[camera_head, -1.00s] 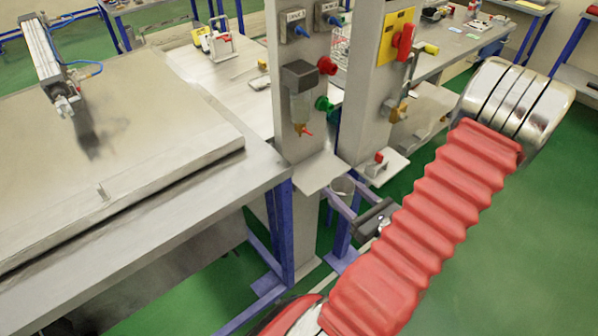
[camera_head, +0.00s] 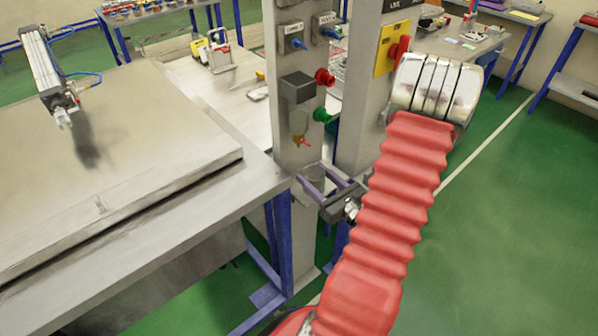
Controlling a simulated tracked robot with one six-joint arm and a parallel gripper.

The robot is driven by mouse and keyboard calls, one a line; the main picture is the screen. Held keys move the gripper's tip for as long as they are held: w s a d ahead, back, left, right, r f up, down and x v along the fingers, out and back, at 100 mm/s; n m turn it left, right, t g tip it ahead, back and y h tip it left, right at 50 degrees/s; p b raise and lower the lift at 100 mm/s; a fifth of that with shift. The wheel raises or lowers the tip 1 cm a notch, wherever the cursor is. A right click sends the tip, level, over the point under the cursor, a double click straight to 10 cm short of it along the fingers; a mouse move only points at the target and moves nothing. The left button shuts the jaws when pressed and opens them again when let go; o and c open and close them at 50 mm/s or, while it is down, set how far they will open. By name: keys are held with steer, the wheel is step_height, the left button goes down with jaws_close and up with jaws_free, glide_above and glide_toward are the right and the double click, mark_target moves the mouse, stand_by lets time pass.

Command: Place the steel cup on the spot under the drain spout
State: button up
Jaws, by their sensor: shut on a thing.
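The steel cup (camera_head: 316,174) is a small grey cup in front of the lower part of the left grey column. My gripper (camera_head: 322,182) is shut on it, with a finger on either side. The drain spout (camera_head: 302,143) with its red tip hangs under the filter bowl (camera_head: 298,122) on that column. The cup is below the spout and slightly right of it in the picture. The ledge under the spout is largely hidden by the cup and gripper, so I cannot tell whether the cup touches it.
Red (camera_head: 325,77) and green (camera_head: 322,115) fittings stick out above the cup. A metal bench (camera_head: 190,195) with a large lid (camera_head: 120,150) stands close on the left. Green floor is open at right.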

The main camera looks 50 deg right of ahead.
mark_target(308, 170)
steer(key=shift+w+d, duration=0.2)
steer(key=shift+w, duration=0.8)
steer(key=shift+w+d, duration=0.15)
steer(key=shift+w, duration=0.8)
steer(key=shift+w+d, duration=0.2)
steer(key=shift+w, duration=0.8)
steer(key=shift+w, duration=0.1)
steer(key=shift+w, duration=0.25)
steer(key=shift+w+f, duration=0.2)
steer(key=shift+f, duration=1.5)
steer(key=shift+f, duration=0.15)
steer(key=o, duration=1.2)
steer(key=shift+c, duration=0.2)
steer(key=shift+s, duration=0.1)
